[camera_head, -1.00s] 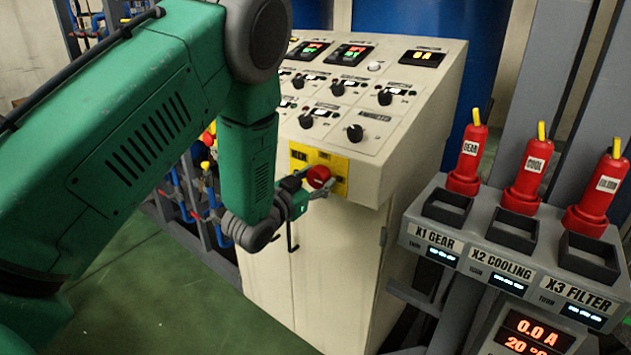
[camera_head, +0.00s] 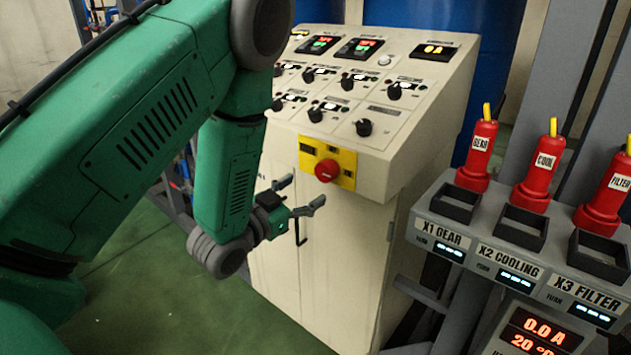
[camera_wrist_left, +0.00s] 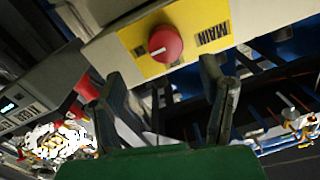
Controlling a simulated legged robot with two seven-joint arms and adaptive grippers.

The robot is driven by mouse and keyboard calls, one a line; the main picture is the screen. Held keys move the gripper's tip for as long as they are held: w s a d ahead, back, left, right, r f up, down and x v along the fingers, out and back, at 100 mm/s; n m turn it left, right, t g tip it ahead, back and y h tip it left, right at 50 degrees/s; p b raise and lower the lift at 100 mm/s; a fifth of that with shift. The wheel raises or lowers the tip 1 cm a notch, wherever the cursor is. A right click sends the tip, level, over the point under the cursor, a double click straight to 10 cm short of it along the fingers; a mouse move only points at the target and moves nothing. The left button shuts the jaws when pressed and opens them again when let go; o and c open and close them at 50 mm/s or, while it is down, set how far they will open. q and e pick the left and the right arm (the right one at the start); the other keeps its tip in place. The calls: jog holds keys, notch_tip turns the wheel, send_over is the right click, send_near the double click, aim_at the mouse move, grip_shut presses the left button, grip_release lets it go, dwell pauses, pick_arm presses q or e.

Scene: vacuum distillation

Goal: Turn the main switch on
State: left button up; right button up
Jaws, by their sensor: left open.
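The main switch is a red round knob (camera_head: 327,170) on a yellow plate (camera_head: 346,181) at the front edge of the cream control cabinet. In the left wrist view the red knob (camera_wrist_left: 165,43) sits beyond the fingers, and "MAIN" is printed on the yellow plate (camera_wrist_left: 200,18). My left gripper (camera_head: 302,194) is open and empty, below and left of the knob and apart from it. Its two fingers also show in the left wrist view (camera_wrist_left: 170,105). My right gripper is not in view.
The cabinet's sloped panel (camera_head: 400,117) carries several black knobs and lit displays. A grey rack (camera_head: 437,205) at right holds red connectors labelled GEAR (camera_head: 480,150), COOL (camera_head: 541,170) and FILTER (camera_head: 605,195). A cabinet door handle (camera_head: 300,232) hangs just below my left gripper.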

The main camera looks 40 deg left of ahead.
pick_arm(q)
jog(key=s, duration=0.2)
jog(key=shift+s+a+f, duration=0.1)
jog(key=shift+s+a, duration=0.2)
jog(key=shift+s, duration=0.05)
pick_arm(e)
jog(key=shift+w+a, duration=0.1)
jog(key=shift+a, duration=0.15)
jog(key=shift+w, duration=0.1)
pick_arm(q)
jog(key=shift+d, duration=0.2)
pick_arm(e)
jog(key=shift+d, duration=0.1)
